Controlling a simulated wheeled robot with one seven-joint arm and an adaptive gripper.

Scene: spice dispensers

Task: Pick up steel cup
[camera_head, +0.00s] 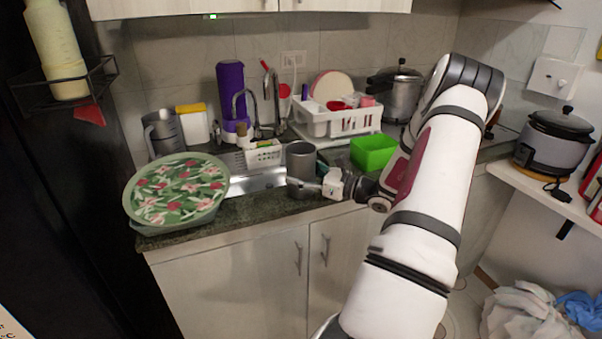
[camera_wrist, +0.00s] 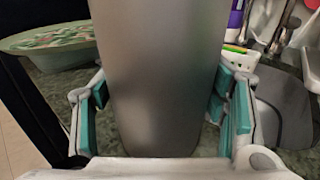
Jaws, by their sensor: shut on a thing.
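The steel cup (camera_head: 301,163) is a plain grey cylinder, upright at the front edge of the sink in the head view. In the wrist view the cup (camera_wrist: 158,75) fills the middle of the picture, with its top cut off. My gripper (camera_head: 310,185) comes from the right and is shut on the cup. In the wrist view the teal-padded fingers of my gripper (camera_wrist: 160,100) stand on both sides of the cup. I cannot tell whether the cup's base touches the counter.
A green floral bowl or tray (camera_head: 178,190) stands on the counter to the left. A bright green container (camera_head: 373,152) is to the right, close to my arm. Behind are the faucet (camera_head: 255,110), a white dish rack (camera_head: 340,120) and a purple bottle (camera_head: 231,92).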

